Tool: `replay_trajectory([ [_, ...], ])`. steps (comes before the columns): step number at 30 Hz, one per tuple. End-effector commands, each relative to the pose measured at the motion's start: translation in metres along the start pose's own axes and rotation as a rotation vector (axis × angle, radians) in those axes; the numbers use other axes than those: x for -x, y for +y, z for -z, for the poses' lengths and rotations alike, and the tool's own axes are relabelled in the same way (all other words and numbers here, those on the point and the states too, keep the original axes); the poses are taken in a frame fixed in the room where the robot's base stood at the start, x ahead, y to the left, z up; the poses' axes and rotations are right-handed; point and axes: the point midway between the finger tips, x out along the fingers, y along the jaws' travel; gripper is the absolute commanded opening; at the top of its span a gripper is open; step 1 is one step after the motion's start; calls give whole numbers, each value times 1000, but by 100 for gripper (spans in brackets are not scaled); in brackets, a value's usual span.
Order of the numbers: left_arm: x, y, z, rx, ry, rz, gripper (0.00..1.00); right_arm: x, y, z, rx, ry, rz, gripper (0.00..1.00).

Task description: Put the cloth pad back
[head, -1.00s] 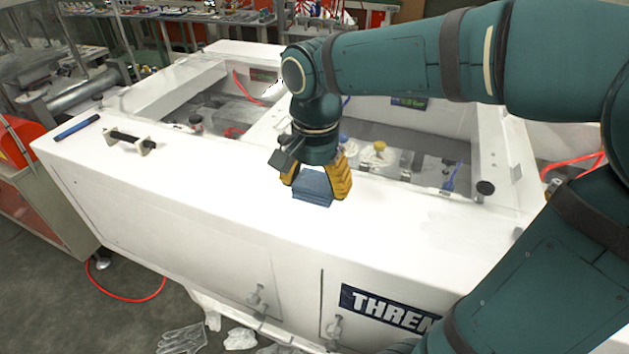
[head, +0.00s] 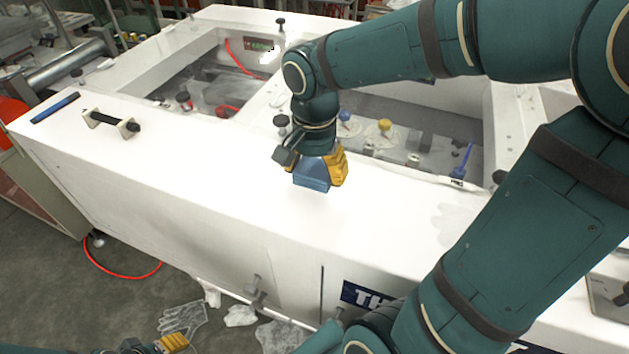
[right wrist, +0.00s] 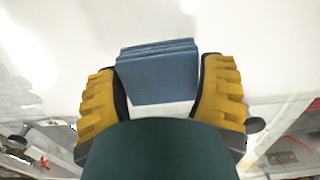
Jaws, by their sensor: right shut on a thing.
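The blue cloth pad (head: 312,177) is a small folded block between the yellow fingers of my right gripper (head: 316,172), over the white top near the front of the large white cabinet (head: 230,215). The right wrist view shows the pad (right wrist: 158,75) between both fingers of the gripper (right wrist: 160,88), with white surface behind it. I cannot tell whether the pad touches the top. Only a yellow part of my left gripper (head: 172,343) shows at the bottom left edge; its jaws are not clear.
A black handle (head: 110,122) and a blue bar (head: 55,108) lie on the top at left. Behind the pad are open wells with a yellow-capped item (head: 385,126) and a blue tool (head: 462,160). Clear gloves (head: 185,318) lie low in front. The front top is mostly clear.

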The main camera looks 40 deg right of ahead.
Motion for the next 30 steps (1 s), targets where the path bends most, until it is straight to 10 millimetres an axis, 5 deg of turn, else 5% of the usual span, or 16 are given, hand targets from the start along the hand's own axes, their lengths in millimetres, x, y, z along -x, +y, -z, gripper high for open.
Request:
replay_trajectory([
  [8,-3,-1,0,0,0,0,54,-34,1,0,-1,-2,-2,38],
  [19,-5,-2,-1,0,1,0,54,-38,0,0,0,0,0,38],
  [20,-5,-2,-1,0,1,0,54,-38,0,0,0,0,0,78],
  [22,-4,-2,-1,0,1,0,54,-38,0,0,-1,0,0,100],
  [30,-4,-1,0,0,1,0,54,-37,0,0,0,0,0,100],
])
